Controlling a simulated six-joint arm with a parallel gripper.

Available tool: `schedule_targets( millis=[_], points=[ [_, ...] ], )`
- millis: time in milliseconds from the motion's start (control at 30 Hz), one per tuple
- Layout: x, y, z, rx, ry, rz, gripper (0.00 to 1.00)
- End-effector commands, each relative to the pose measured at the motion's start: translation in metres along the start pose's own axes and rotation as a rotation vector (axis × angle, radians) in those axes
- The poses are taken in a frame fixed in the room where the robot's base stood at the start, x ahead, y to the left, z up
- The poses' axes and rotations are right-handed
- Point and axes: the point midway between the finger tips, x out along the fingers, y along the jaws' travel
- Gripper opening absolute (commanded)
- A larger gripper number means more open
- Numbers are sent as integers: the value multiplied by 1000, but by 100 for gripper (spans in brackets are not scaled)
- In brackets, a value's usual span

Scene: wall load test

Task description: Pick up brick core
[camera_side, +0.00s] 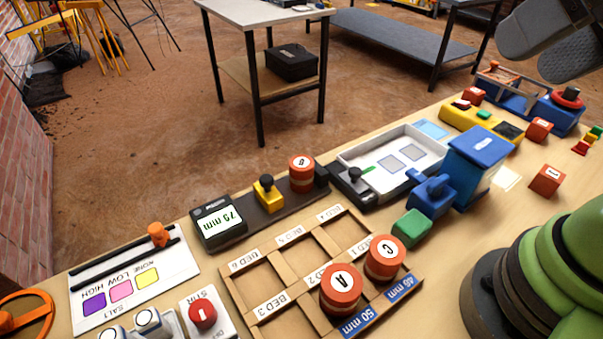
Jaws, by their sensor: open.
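Several orange-red cylindrical cores are in view. Core A (341,289) stands upright in the wooden divided tray (228,288), behind the blue 50 mm label. My gripper (530,55) shows only partly at the top right edge. Its grey fingers are apart, with nothing seen between them, high and far from these cores.
A display reading 75 mm (219,222) ends the bar. A white tray (352,155), blue press (475,165), green block (412,227) and small red cubes (547,179) crowd the bench. A red button (203,313) and sliders (157,235) stand at left.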

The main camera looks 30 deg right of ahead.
Motion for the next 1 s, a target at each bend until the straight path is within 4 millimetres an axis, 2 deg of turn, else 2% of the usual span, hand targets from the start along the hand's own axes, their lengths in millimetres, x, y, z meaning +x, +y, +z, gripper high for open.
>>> schedule_targets(
  millis=[267, 367, 467, 567, 733, 867, 1000],
  points=[
    [2, -3, -6, 26, -17, 6, 78],
    [8, -10, -21, 99, -59, 25, 78],
    [23, -22, -43, 211, -117, 61, 78],
    [46, -34, -64, 339, -173, 114, 78],
    [100, -53, -90, 551, -246, 226, 78],
    [151, -64, -98, 706, -280, 331, 78],
    [210, -70, -93, 865, -291, 451, 78]
  ],
)
